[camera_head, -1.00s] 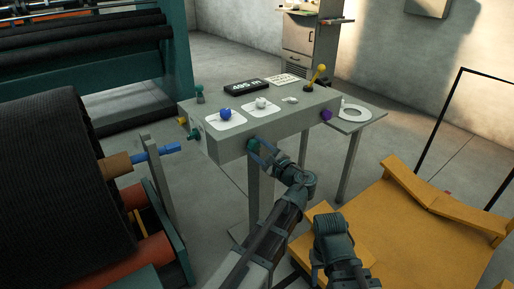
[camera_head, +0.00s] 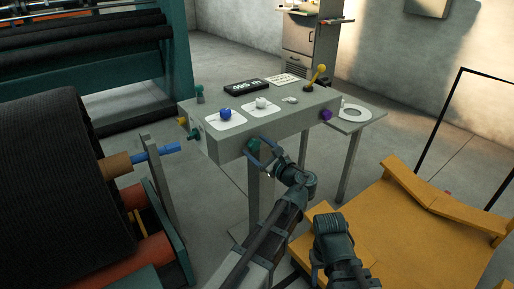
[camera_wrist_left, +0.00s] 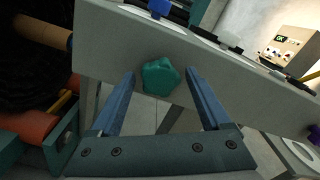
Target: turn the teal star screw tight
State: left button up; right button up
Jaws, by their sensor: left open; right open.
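The teal star screw (camera_head: 253,144) sticks out of the front face of the grey console (camera_head: 225,145), and it shows large in the left wrist view (camera_wrist_left: 161,76). My left gripper (camera_head: 261,153) is open and faces the screw from the front. In the left wrist view its two blue-grey fingers (camera_wrist_left: 160,92) stand on either side of the screw, with a gap to each side. The fingertips reach about the screw's level in that picture; I cannot tell how far they overlap it in depth. My right arm shows at the bottom, but its fingers are not visible.
The console top carries a blue knob (camera_head: 225,114), a white knob (camera_head: 261,103), a display (camera_head: 246,86) and a yellow lever (camera_head: 317,76). A purple knob (camera_head: 326,115) is at its right. A dark roll (camera_head: 50,190) stands left, an orange platform (camera_head: 400,225) right.

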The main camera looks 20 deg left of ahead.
aim_at(256, 147)
pick_arm(q)
jog(key=shift+v, duration=2.5)
jog(key=o, duration=0.3)
pick_arm(e)
jog(key=shift+w+a, duration=0.1)
jog(key=shift+w, duration=0.05)
pick_arm(q)
jog(key=shift+d, duration=0.1)
jog(key=shift+s, duration=0.1)
